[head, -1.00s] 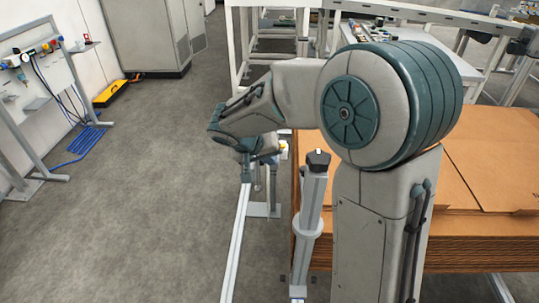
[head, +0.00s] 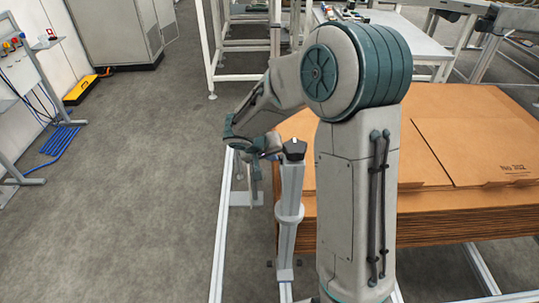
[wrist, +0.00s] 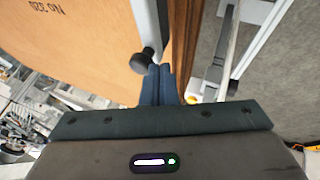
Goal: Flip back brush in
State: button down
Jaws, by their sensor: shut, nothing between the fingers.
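A grey upright post (head: 289,205) with a dark cap stands at the near left corner of the cardboard stack. In the wrist view a black round knob (wrist: 143,60) shows at the end of a light bar, just beside my fingertips. I cannot make out bristles, so I cannot tell which part is the back brush.
A tall stack of flat cardboard (head: 460,135) fills the right side behind my arm. A white rail (head: 220,245) runs along the floor left of the post. A white frame (head: 245,50) stands behind. The grey floor (head: 130,170) at left is open.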

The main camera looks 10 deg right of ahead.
jog(key=shift+d, duration=0.1)
jog(key=s+d+m+g+h+b, duration=0.1)
jog(key=d+m+g+b, duration=0.2)
jog(key=d+m+b, duration=0.3)
jog(key=shift+s+d+g+h+b, duration=0.35)
jog(key=shift+d+b, duration=0.8)
jog(key=shift+b, duration=0.8)
jog(key=shift+m, duration=0.3)
